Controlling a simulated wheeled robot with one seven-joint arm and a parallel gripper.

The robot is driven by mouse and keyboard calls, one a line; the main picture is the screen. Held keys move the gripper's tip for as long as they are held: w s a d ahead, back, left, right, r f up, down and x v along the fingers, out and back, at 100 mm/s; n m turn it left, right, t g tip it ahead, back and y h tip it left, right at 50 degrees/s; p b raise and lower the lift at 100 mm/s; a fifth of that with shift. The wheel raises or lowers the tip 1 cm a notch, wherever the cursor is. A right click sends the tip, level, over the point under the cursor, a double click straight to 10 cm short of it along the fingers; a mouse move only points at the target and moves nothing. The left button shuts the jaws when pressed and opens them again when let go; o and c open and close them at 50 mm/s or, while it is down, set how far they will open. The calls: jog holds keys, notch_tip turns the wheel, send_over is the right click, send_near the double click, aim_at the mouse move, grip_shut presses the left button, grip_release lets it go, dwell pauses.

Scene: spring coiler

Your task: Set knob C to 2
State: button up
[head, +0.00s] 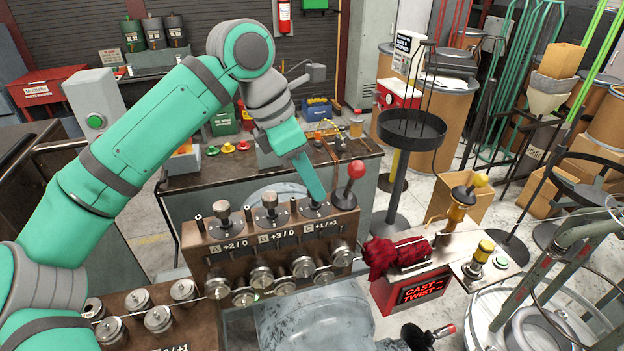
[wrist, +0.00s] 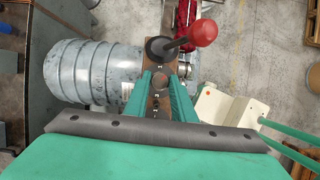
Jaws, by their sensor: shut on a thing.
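Knob C (head: 315,210) is the rightmost of three knobs along the top of a brown metal block (head: 207,252). My gripper (head: 318,199) comes down from above and is shut on it, hiding most of the knob. In the wrist view the two green fingers (wrist: 163,88) stand either side of the knob's top. Knob A (head: 222,210) and knob B (head: 269,202) stand upright to the left. The label plate under C (head: 322,225) seems to read "+1/+3", but it is small. Where knob C points is hidden.
A red-ball lever (head: 355,170) stands just right of knob C, close to my gripper; it shows in the wrist view (wrist: 203,32) too. Metal rollers (head: 302,266) line the block's front. A red "CAST TWIST" box (head: 421,290) stands to the right.

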jog(key=m, duration=0.1)
jog(key=m+g, duration=0.1)
jog(key=m, duration=0.1)
jog(key=m+g, duration=0.1)
jog(key=m, duration=0.1)
jog(key=shift+w, duration=0.25)
jog(key=m, duration=0.2)
jog(key=m+g, duration=0.1)
jog(key=m, duration=0.2)
jog(key=shift+w+g+y, duration=0.15)
jog(key=shift+g+y, duration=0.15)
jog(key=shift+y, duration=0.1)
jog(key=shift+m, duration=0.4)
jog(key=o, duration=1.1)
jog(key=shift+c, duration=0.2)
jog(key=v, duration=1)
jog(key=shift+w+r, duration=0.2)
jog(key=shift+r, duration=0.15)
